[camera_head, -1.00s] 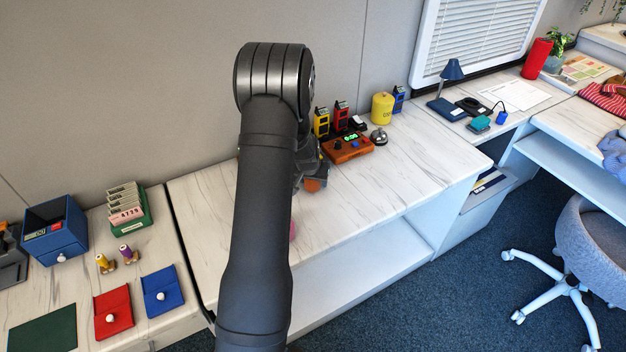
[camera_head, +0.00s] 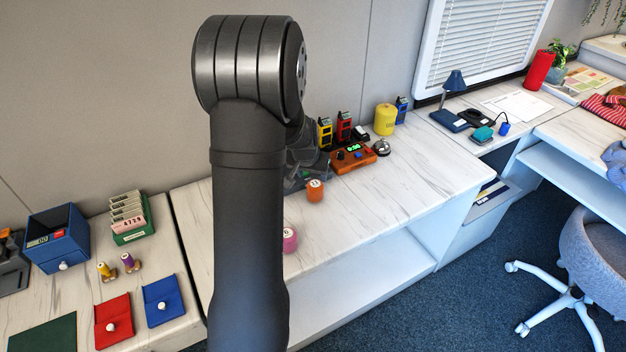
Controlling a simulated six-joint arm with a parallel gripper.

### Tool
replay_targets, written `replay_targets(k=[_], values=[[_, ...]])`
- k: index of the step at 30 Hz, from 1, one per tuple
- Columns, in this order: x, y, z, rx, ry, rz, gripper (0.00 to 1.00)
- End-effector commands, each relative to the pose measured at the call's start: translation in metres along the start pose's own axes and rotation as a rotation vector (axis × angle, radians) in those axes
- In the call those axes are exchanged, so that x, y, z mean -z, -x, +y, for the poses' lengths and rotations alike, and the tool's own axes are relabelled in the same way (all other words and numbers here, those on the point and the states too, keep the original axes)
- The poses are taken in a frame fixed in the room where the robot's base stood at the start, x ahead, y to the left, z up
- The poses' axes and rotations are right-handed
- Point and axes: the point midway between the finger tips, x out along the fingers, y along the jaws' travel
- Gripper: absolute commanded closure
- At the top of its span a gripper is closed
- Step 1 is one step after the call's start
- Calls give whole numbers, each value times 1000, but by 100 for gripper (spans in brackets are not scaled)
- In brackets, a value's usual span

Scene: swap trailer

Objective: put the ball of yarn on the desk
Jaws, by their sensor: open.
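No ball of yarn can be made out in this view; my arm hides part of the desk. The desk (camera_head: 400,185) has a pale, marbled top. My gripper (camera_head: 306,172) is open, a dark shape low over the desk behind my arm link, with its fingertips mostly hidden. A small orange cylinder (camera_head: 315,191) with a pale top stands upright on the desk just in front of it, apart from it as far as I can see. A pink cylinder (camera_head: 290,239) stands near the desk's front edge, partly covered by my arm.
An orange-brown box with a green display (camera_head: 352,157), a bell (camera_head: 381,148) and a yellow canister (camera_head: 385,119) stand behind right. The desk's right part is clear.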

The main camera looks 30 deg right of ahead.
Motion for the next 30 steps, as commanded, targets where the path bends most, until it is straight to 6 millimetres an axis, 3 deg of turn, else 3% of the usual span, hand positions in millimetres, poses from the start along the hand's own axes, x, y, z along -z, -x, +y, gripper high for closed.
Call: replay_targets(k=[13, 21, 23, 30], values=[[0, 2, 0, 0, 0, 1, 44], [11, 52, -1, 0, -1, 2, 44], [12, 56, -1, 1, -1, 0, 44], [10, 20, 0, -1, 0, -7, 44]])
